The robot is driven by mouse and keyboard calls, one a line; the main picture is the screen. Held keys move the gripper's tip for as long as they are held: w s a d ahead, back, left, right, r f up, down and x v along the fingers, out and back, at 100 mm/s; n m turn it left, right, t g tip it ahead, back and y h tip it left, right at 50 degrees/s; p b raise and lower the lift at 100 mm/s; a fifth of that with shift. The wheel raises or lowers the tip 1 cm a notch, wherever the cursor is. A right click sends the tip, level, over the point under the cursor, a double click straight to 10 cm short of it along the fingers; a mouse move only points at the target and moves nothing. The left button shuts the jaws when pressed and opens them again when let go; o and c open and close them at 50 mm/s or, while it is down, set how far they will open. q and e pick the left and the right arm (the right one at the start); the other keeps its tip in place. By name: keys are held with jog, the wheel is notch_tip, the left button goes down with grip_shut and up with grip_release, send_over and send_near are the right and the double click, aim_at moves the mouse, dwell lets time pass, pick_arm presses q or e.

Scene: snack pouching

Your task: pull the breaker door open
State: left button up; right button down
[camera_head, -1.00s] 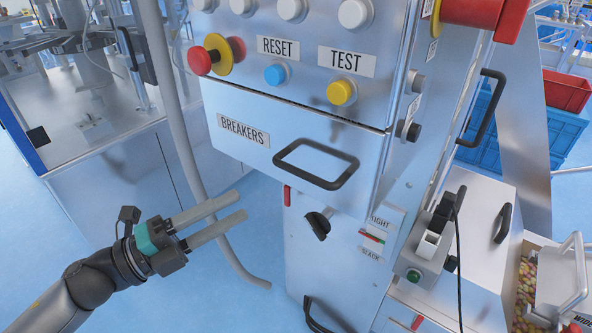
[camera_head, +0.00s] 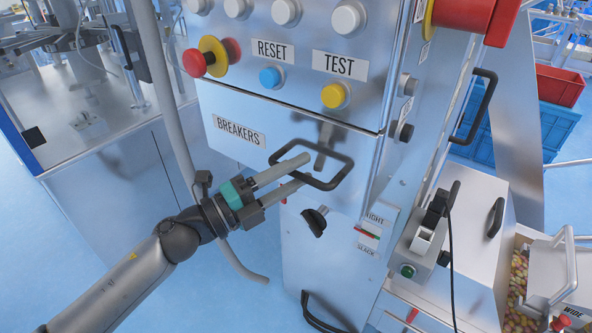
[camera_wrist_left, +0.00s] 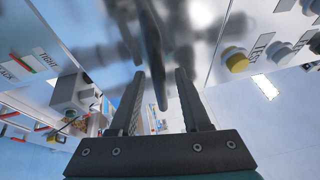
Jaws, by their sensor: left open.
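The breaker door (camera_head: 228,153) is a shiny metal panel labelled BREAKERS, below the RESET and TEST buttons. It looks shut. Its dark loop handle (camera_head: 331,186) stands out from the panel. My left gripper (camera_head: 303,168) is open, with its two pale fingers reaching to the left part of the handle. In the left wrist view the dark handle bar (camera_wrist_left: 153,60) runs down toward the space between the open fingers (camera_wrist_left: 158,80). I cannot tell whether a finger touches it. My right gripper is not in view.
Above the door are a red knob (camera_head: 194,62), a blue button (camera_head: 270,77) and a yellow button (camera_head: 334,96). A black knob (camera_head: 315,220) sits below the door. A grey pipe (camera_head: 172,100) hangs left of the cabinet, near my left arm.

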pick_arm(q)
grip_shut()
dwell(0.4)
dwell(1.1)
